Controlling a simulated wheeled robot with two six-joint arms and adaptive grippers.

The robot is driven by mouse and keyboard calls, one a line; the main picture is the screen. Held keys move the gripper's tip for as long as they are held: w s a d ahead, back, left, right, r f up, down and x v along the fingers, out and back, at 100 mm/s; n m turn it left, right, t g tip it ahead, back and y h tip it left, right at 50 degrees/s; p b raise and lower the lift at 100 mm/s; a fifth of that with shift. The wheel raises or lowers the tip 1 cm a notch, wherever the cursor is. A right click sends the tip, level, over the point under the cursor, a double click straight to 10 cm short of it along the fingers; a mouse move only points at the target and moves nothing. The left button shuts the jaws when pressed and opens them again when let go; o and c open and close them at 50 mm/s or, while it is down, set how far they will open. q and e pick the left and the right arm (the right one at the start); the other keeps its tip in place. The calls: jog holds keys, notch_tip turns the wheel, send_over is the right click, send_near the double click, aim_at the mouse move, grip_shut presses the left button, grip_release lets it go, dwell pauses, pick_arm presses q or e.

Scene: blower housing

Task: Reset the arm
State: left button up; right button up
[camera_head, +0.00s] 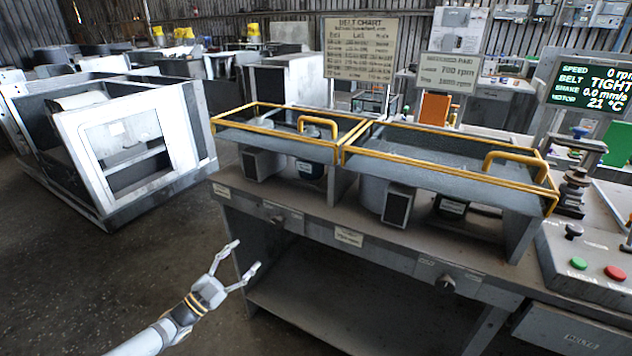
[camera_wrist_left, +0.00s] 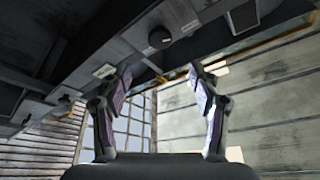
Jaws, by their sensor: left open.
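My left gripper (camera_head: 244,268) is open and empty in the head view. It is in front of the left end of the grey workbench (camera_head: 385,257), at about the height of the bench's front edge. Nothing lies between its fingers. In the left wrist view the two fingers of the left gripper (camera_wrist_left: 160,95) stand apart, with the bench's front and a dark round knob (camera_wrist_left: 159,37) beyond them. My right gripper does not show in either view.
Two yellow-edged guards (camera_head: 452,151) with handles stand on the bench. A control box with a green button (camera_head: 578,263) and a red button (camera_head: 615,272) is at the right. A display (camera_head: 592,88) reads belt tight, 0 rpm. Open floor (camera_head: 120,270) lies left.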

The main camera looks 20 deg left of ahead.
pick_arm(q)
jog(key=s+a+f+n+g+y, duration=0.2)
jog(key=f+y, duration=0.1)
jog(key=f, duration=0.6)
jog(key=s+a+f+n+g+y, duration=0.2)
jog(key=s+f+n, duration=0.1)
jog(key=f, duration=0.6)
jog(key=s+a+f+n+g+y, duration=0.1)
jog(key=s+f+n+g+y, duration=0.15)
jog(key=f, duration=0.55)
jog(key=s+d+f+n+g+y, duration=0.1)
jog(key=s+d+f+g, duration=0.15)
jog(key=s+f, duration=0.5)
jog(key=s+d+f+n+g, duration=0.15)
jog(key=s+f+g, duration=0.3)
jog(key=f, duration=0.55)
jog(key=s+d+f+g+h, duration=0.1)
jog(key=s+d+f+g, duration=0.2)
jog(key=s+d+f, duration=0.35)
jog(key=s+d+f+g, duration=0.3)
jog(key=s+d, duration=0.4)
jog(key=s, duration=0.5)
notch_tip(320, 180, up, 13)
jog(key=p, duration=1.2)
jog(key=shift+n+p, duration=0.4)
jog(key=shift+d, duration=0.1)
